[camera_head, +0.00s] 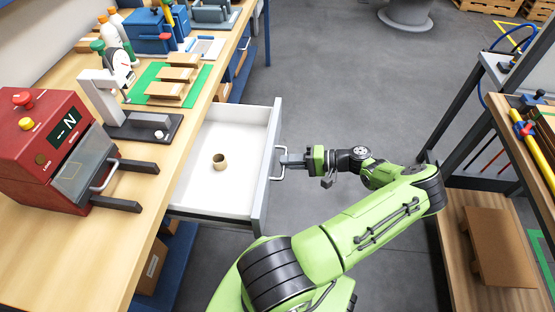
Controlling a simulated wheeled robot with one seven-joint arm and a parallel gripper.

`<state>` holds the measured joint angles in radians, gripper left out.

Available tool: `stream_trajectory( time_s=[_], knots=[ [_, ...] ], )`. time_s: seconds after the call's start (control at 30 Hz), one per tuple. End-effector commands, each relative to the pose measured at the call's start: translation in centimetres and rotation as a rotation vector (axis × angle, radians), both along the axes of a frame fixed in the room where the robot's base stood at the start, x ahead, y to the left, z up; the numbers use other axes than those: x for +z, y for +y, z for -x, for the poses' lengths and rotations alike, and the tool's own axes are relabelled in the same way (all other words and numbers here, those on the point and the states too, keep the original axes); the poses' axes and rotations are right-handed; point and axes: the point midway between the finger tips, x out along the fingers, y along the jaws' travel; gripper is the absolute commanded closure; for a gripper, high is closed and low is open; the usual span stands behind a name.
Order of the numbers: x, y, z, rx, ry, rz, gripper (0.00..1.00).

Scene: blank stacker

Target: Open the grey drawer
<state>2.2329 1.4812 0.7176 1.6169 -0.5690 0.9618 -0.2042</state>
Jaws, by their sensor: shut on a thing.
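The grey drawer (257,205) stands pulled far out from under the wooden workbench, in the middle of the head view. Its white inside shows, with a small brown ring-shaped piece (219,161) lying on the drawer floor. The drawer's front carries a metal bar handle (277,163) on its right face. My gripper (287,160) is at this handle, shut on it, with my green arm reaching in from the lower right. The exact fit of the fingers around the bar is too small to see.
The workbench (150,212) on the left holds a red machine (50,150), a dial gauge stand (115,90), wooden blocks on a green mat (150,76) and a blue box (150,32). A shelf rack (470,215) stands at right. Grey floor (340,70) beyond my arm is clear.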

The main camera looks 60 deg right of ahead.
Motion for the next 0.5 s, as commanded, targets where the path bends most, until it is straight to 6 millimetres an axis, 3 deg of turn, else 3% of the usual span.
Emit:
stream_trajectory(
  time_s=[0.5],
  knots=[
    [-0.12,-0.24,0.76,-0.001,0.002,-0.003,1.00]
  ],
)
